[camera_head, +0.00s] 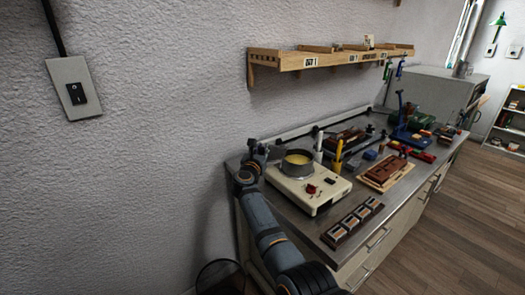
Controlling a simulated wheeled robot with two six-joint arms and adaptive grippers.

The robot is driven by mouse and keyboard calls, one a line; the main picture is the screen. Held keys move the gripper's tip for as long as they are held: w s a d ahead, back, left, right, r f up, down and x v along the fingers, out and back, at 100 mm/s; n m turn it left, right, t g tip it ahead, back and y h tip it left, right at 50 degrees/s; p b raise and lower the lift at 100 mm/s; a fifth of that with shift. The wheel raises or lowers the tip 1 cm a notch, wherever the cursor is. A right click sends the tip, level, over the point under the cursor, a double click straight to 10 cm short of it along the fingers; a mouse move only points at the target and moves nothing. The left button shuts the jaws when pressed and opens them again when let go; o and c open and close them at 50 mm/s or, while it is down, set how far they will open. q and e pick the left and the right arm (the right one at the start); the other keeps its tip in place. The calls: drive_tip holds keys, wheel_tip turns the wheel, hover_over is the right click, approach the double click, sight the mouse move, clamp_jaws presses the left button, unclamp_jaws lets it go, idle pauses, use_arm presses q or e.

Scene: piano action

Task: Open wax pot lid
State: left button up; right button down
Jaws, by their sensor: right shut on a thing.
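The wax pot (297,170) is a round grey metal pot on a cream heater box with a red knob. Its top is uncovered and yellow wax shows inside. My right gripper (262,149) is at the left of the pot, by the wall at the back left corner of the bench. It is shut on what appears to be the pot lid, small and dark here and mostly hidden by the gripper. My left gripper is not in view.
The metal-topped bench (312,226) holds a dark sectioned tray (352,222), a brown block on a wooden board (385,172), and upright tools (339,155) right of the pot. A wooden shelf (330,59) hangs above. Open floor lies to the right.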

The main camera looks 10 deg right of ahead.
drive_tip(key=shift+a+f, duration=0.15)
drive_tip(key=shift+f, duration=0.05)
drive_tip(key=c, duration=1.2)
unclamp_jaws()
drive_tip(key=shift+a, duration=0.1)
drive_tip(key=shift+o, duration=0.2)
drive_tip(key=shift+r, duration=0.15)
drive_tip(key=shift+r, duration=0.2)
wheel_tip(320, 180, up, 10)
drive_tip(key=shift+f, duration=0.2)
